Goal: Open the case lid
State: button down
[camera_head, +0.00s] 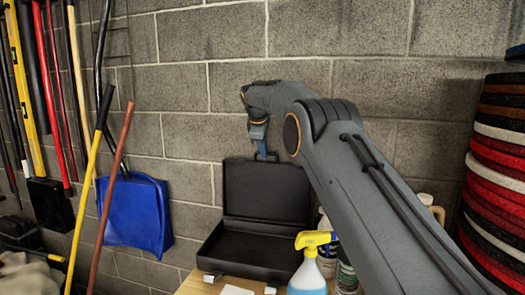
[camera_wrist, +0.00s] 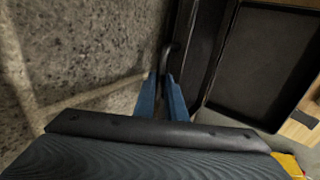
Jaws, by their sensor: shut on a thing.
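The black case (camera_head: 245,248) sits on a wooden table with its lid (camera_head: 266,192) raised about upright, near the block wall. In the head view my gripper (camera_head: 263,155) is at the top edge of the lid, its blue fingers pointing down. In the wrist view my gripper (camera_wrist: 168,80) is shut on the dark curved handle (camera_wrist: 166,58) of the lid. The open case base (camera_wrist: 262,62) shows to the right, and it looks empty. My arm hides part of the area right of the case.
A spray bottle (camera_head: 308,268) with a yellow head stands in front of the case at right, with other bottles behind it. The block wall (camera_head: 185,100) is close behind the lid. Buffer pads (camera_head: 497,150) are stacked at far right. A blue dustpan (camera_head: 135,213) and long-handled tools hang at left.

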jog(key=shift+w+d, duration=0.15)
jog(key=shift+w, duration=0.05)
dwell(0.4)
jog(key=c, duration=1.8)
grip_release()
jog(key=shift+b+v, duration=1.7)
jog(key=shift+v, duration=2.25)
